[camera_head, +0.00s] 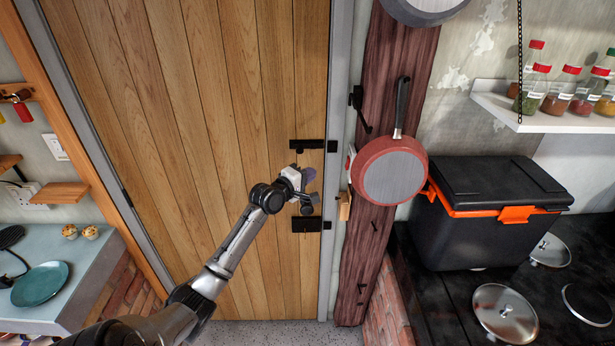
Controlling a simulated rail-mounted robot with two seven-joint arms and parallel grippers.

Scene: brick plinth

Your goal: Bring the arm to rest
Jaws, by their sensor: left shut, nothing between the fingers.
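My left arm comes in from the lower left and reaches up in front of the wooden door (230,110). My left gripper (309,190) is at the arm's end, near the door's right edge, between two black metal fittings, the upper one (307,145) and the lower one (307,224). Its fingers are shut with nothing between them. Whether the gripper touches the door cannot be told. My right gripper is not in view.
A red pan (390,171) hangs on a dark wooden post right of the gripper. A black cooler box (480,230) and pot lids (503,312) are on the dark counter. A spice shelf (550,118) is above. A teal plate (41,284) lies on the left counter.

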